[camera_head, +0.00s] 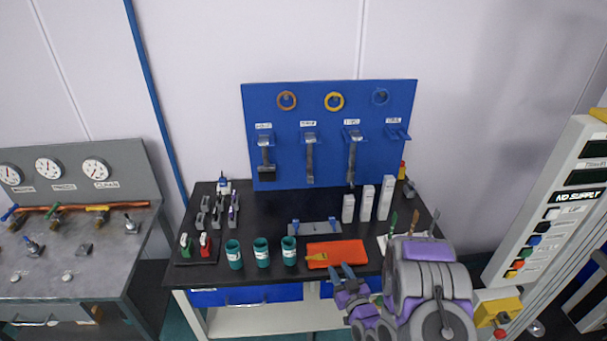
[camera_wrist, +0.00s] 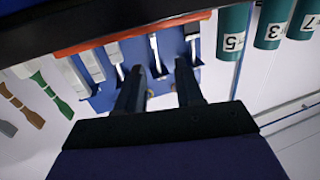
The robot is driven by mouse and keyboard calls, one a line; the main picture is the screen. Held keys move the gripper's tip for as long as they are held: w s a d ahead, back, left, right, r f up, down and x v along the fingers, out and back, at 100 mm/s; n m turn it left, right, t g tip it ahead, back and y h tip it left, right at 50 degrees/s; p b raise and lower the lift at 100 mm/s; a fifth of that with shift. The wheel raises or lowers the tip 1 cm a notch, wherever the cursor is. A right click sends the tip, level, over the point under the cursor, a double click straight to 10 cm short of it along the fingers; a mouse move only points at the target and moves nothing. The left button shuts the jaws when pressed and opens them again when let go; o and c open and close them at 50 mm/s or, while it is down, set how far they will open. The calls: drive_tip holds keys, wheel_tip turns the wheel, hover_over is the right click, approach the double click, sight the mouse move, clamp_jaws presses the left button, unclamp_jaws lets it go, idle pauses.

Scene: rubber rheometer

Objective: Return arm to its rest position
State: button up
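My gripper (camera_head: 341,273) is at the front edge of the black-topped bench (camera_head: 215,272), beside the orange mat (camera_head: 347,254). My purple and grey arm is folded at the lower right of the head view. In the wrist view the two dark fingers of my gripper (camera_wrist: 160,88) are spread apart, with nothing visible between them. The wrist view looks past the bench edge (camera_wrist: 30,38) toward the blue tool board (camera_wrist: 105,98).
Teal cups (camera_head: 262,253) stand left of the mat, and white blocks (camera_head: 367,203) stand behind it. Brushes (camera_head: 411,219) lie at the right. A control panel (camera_head: 555,210) rises right of my arm. A grey gauge bench (camera_head: 75,255) stands at the left.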

drive_tip(key=s+d+r+g+h, duration=0.4)
drive_tip(key=s+r+g+h, duration=0.15)
drive_tip(key=r+g, duration=0.55)
drive_tip(key=s+a+r+m+g, duration=0.1)
drive_tip(key=s+r, duration=0.4)
drive_tip(key=s, duration=0.7)
drive_tip(key=s+a+r+g+y, duration=0.1)
drive_tip(key=s+a+r+g, duration=0.3)
drive_tip(key=s, duration=0.7)
drive_tip(key=s+a+r+m+g, duration=0.1)
drive_tip(key=s+r, duration=0.5)
drive_tip(key=s, duration=0.6)
drive_tip(key=shift+s+a+m+g, duration=0.35)
drive_tip(key=shift+a+g, duration=0.35)
drive_tip(key=shift+g, duration=0.4)
drive_tip(key=shift+y, duration=0.25)
drive_tip(key=shift+c, duration=0.2)
